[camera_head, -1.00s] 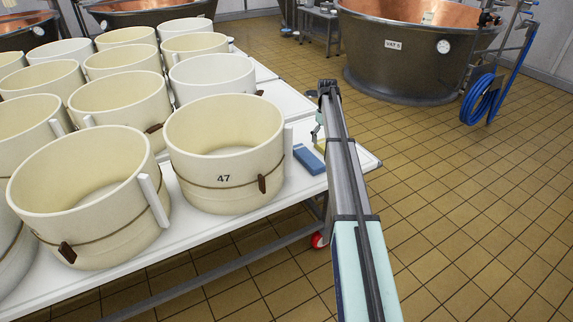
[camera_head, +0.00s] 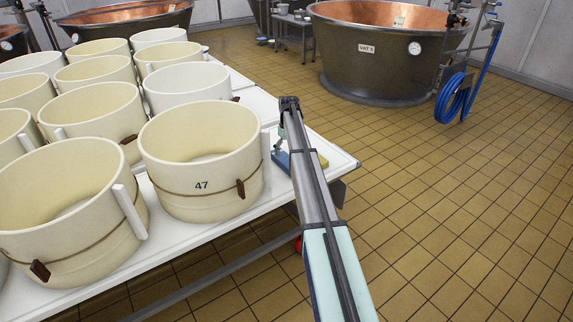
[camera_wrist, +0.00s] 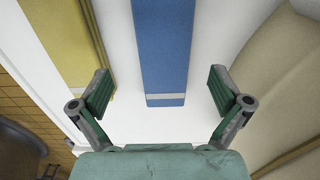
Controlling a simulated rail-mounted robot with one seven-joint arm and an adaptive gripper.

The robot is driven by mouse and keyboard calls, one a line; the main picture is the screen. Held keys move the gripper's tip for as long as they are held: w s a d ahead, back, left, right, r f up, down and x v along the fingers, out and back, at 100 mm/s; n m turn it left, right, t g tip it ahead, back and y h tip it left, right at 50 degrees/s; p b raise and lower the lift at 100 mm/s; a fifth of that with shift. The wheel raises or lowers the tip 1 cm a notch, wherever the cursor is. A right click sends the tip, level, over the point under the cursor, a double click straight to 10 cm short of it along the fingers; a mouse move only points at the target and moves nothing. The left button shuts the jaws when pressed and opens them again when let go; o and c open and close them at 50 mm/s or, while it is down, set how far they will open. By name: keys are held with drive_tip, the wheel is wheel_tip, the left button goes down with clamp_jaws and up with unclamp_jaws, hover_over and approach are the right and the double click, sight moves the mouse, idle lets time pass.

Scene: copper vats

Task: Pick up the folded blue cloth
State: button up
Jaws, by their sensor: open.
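The folded blue cloth (camera_wrist: 163,45) lies flat on the white table, with a pale stripe across its near end in the wrist view. In the head view only part of the blue cloth (camera_head: 281,160) shows beside my arm. My gripper (camera_wrist: 160,90) is open and empty above the table, one finger on either side of the cloth's line, with white surface showing between cloth and fingers. In the head view my gripper (camera_head: 280,149) is small and partly hidden by my arm.
A folded yellow cloth (camera_wrist: 52,35) lies left of the blue one. Cream mould number 47 (camera_head: 200,185) stands close by, among several others. The white table (camera_head: 340,162) ends just beyond the yellow cloth. Tiled floor and a copper vat (camera_head: 375,60) lie beyond.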

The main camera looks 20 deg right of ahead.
sight(287, 160)
drive_tip(key=shift+a+f, duration=0.15)
drive_tip(key=shift+f, duration=1.3)
drive_tip(key=shift+a+f, duration=0.15)
drive_tip(key=shift+f, duration=1.3)
drive_tip(key=c, duration=1.4)
